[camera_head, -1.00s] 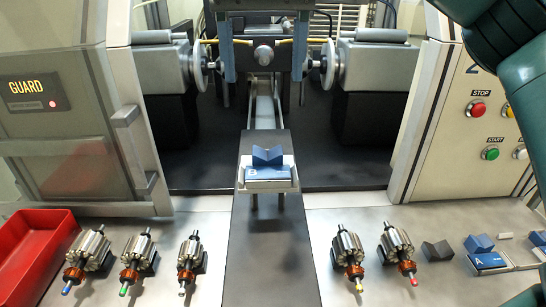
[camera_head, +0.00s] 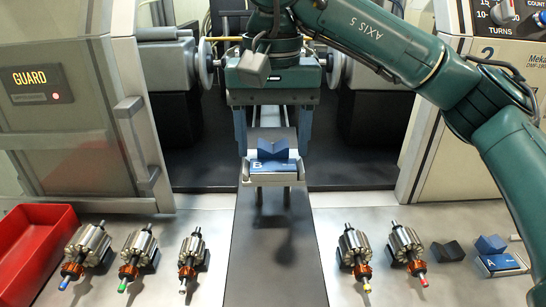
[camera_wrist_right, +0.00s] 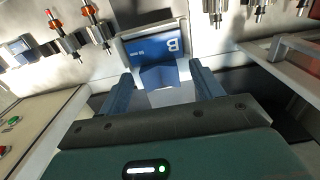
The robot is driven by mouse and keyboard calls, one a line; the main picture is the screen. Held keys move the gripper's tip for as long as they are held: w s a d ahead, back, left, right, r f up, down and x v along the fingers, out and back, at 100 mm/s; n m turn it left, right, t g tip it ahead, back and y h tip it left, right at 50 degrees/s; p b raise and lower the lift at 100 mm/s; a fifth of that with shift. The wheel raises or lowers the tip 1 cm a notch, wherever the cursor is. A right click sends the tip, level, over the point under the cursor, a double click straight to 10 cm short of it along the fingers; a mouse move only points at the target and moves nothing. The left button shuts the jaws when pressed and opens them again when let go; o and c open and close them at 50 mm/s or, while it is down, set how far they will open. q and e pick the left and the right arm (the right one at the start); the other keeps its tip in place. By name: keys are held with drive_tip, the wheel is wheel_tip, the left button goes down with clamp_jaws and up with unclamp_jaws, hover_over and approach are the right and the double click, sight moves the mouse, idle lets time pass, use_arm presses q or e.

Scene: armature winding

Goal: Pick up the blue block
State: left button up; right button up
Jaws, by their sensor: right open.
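A blue block with a V-shaped notch (camera_head: 272,149) sits on a plate marked B (camera_head: 254,166) at the end of the central rail. It also shows in the right wrist view (camera_wrist_right: 160,76). My right gripper (camera_head: 272,143) points down at this block from above. Its fingers are open, one to each side of the block, with nothing between them held. In the right wrist view the gripper (camera_wrist_right: 163,82) has its fingertips near the block's sides; contact cannot be told. A second blue block (camera_head: 491,244) sits at the right by plate A (camera_head: 503,264). My left gripper is not in view.
Several copper-wound armatures (camera_head: 195,250) lie on the table on both sides of the dark central strip (camera_head: 270,250). A red tray (camera_head: 35,250) is at the left. A dark block (camera_head: 447,251) stands at the right. Winding machine housings flank the rail.

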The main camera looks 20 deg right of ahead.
drive_tip(key=shift+c, duration=0.4)
drive_tip(key=c, duration=1.1)
drive_tip(key=shift+r, duration=0.1)
